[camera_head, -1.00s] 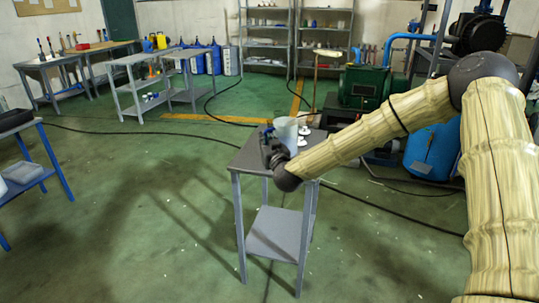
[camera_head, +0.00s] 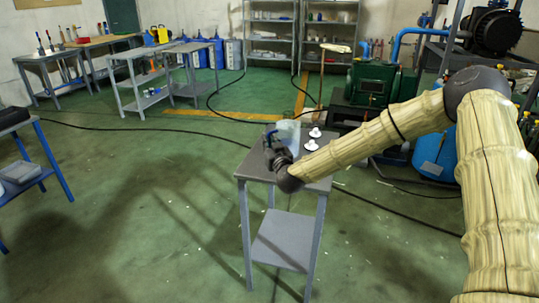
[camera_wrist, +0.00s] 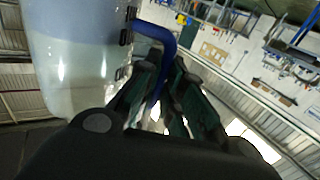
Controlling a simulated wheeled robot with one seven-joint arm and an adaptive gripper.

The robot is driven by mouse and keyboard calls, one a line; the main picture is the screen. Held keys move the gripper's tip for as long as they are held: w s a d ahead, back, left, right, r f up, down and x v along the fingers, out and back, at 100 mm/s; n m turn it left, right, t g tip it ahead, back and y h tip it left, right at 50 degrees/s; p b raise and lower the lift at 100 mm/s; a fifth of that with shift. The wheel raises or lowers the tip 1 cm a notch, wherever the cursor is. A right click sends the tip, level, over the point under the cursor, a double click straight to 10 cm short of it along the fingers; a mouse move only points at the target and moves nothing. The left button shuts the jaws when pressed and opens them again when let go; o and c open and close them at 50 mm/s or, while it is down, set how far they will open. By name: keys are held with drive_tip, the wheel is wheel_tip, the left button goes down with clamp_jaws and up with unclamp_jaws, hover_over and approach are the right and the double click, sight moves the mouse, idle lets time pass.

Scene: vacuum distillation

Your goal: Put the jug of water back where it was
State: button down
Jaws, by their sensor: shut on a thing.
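The jug (camera_head: 288,132) is a translucent, pale vessel with a blue handle (camera_head: 269,138). In the head view it is upright over the back part of a small grey table (camera_head: 257,164); whether its base touches the tabletop I cannot tell. My gripper (camera_head: 273,149) is shut on the handle, to the left front of the jug. In the wrist view the jug (camera_wrist: 75,55) fills the upper left, and its blue handle (camera_wrist: 157,36) runs down between the dark fingers of my gripper (camera_wrist: 170,92). My wrist hides part of the jug's lower front.
Two small white pieces (camera_head: 311,144) stand on the table to the right of the jug, close to my forearm. The table has a lower shelf (camera_head: 283,240). Green and black machinery (camera_head: 370,85) stands behind on the right. Floor to the left is open, with black cables (camera_head: 130,130).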

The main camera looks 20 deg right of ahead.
drive_tip(key=shift+f, duration=2.15)
drive_tip(key=c, duration=1.6)
unclamp_jaws()
drive_tip(key=shift+f, duration=0.1)
drive_tip(key=shift+o, duration=0.2)
